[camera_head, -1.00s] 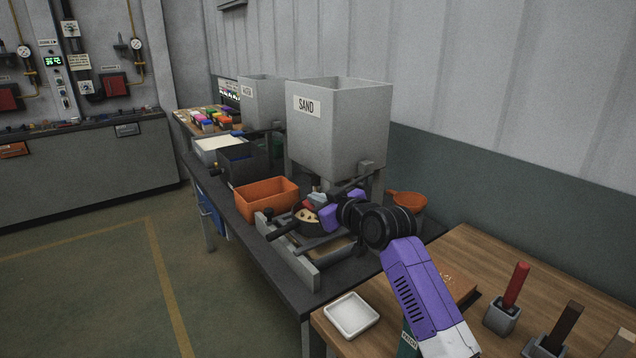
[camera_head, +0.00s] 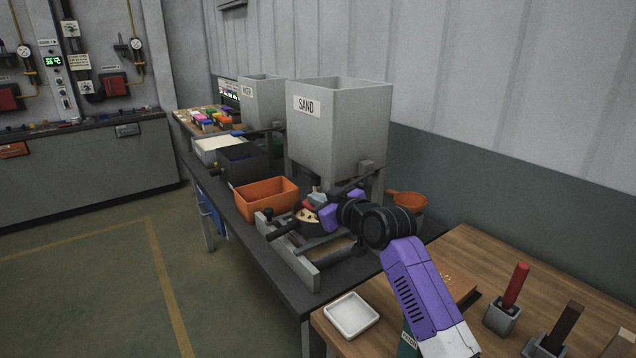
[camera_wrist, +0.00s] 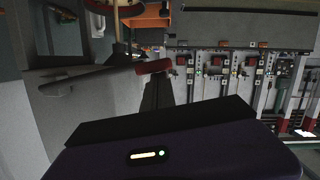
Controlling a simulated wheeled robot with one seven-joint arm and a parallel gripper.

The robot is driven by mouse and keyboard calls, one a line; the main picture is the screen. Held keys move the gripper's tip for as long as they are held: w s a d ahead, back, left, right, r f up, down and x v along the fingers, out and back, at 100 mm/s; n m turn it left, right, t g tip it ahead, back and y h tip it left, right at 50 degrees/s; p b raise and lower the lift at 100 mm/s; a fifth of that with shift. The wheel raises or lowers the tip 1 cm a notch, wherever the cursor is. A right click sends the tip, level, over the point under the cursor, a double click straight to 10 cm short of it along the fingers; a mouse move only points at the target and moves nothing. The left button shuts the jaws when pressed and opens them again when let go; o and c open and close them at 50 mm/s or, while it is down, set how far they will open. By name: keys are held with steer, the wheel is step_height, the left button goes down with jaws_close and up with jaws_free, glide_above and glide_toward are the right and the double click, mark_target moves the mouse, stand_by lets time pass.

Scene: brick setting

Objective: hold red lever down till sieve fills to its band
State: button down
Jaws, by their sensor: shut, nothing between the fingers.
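The sand hopper (camera_head: 338,125) stands on the dark bench, and the round sieve (camera_head: 307,217) sits below it, with tan material inside. The sieve is partly hidden by my gripper, and I cannot make out its band or exact fill level. In the wrist view, the red end (camera_wrist: 153,67) sits on a dark bar just beyond my gripper's closed fingertips (camera_wrist: 158,82). The fingers are shut and hold nothing. I cannot tell whether they touch the lever.
An orange bin (camera_head: 266,198) stands left of the sieve. An orange scoop (camera_head: 408,200) lies behind my arm. A white tray (camera_head: 351,316) and a red-handled tool (camera_head: 515,286) in a grey holder are on the wooden table. Floor at the left is clear.

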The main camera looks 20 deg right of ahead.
stand_by(0.8)
steer(key=r+p, duration=0.1)
steer(key=r, duration=0.1)
steer(key=r+p, duration=0.1)
steer(key=shift+a+r+p, duration=0.35)
steer(key=shift+r, duration=0.05)
steer(key=b+v, duration=0.2)
steer(key=v, duration=0.8)
steer(key=shift+s, duration=0.15)
